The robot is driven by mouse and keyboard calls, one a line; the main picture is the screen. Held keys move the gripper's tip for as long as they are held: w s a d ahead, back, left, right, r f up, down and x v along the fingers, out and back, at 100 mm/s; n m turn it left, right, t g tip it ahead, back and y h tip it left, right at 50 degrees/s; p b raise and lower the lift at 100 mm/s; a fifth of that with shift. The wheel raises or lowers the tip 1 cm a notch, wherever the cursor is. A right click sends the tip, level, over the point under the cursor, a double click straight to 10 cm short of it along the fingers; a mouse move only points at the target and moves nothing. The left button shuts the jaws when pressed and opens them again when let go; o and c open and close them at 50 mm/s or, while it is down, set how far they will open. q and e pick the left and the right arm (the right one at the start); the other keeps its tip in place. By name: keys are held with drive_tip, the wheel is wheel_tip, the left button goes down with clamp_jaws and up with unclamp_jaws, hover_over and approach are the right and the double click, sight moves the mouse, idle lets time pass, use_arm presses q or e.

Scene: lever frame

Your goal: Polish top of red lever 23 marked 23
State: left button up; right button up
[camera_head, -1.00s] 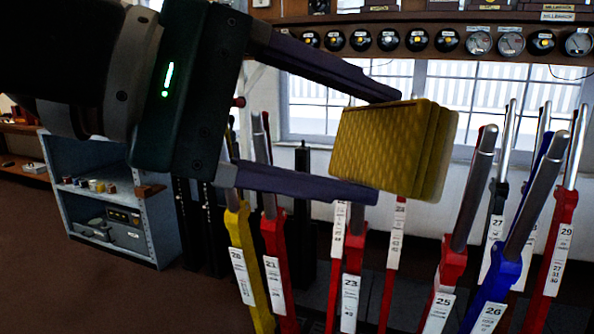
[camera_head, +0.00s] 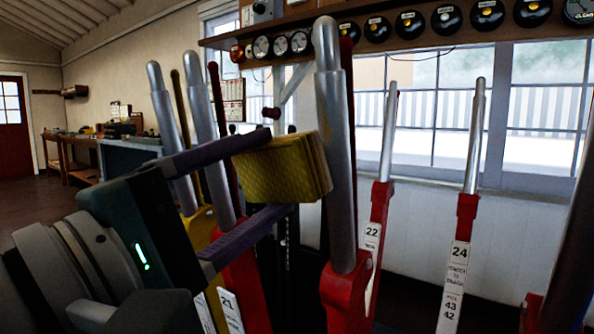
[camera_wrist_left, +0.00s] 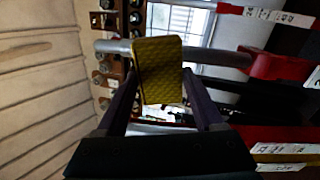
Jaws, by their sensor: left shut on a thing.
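My left gripper (camera_head: 278,173) is shut on a folded yellow cloth (camera_head: 290,165), which also shows in the left wrist view (camera_wrist_left: 158,65). The cloth is upright beside the shaft of a near red lever (camera_head: 345,290) with a silver handle (camera_head: 333,130). It sits below the handle's rounded top. In the left wrist view the cloth overlaps the silver handle (camera_wrist_left: 220,57); I cannot tell whether they touch. No number shows on this lever; it stands between levers marked 21 and 24. My right gripper is not in view.
Lever 21 (camera_head: 228,308) and a yellow lever (camera_head: 200,228) stand left, close to my gripper. Red levers 22 (camera_head: 380,205) and 24 (camera_head: 466,212) stand right. A shelf (camera_head: 400,25) with round instruments runs above the window. A dark shaft (camera_head: 570,260) stands at the right edge.

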use_arm(q)
drive_tip(key=shift+w+f, duration=0.15)
drive_tip(key=shift+w, duration=0.05)
drive_tip(key=shift+w+d, duration=0.3)
drive_tip(key=shift+w, duration=0.2)
drive_tip(key=shift+x, duration=2.2)
drive_tip(key=shift+x, duration=0.95)
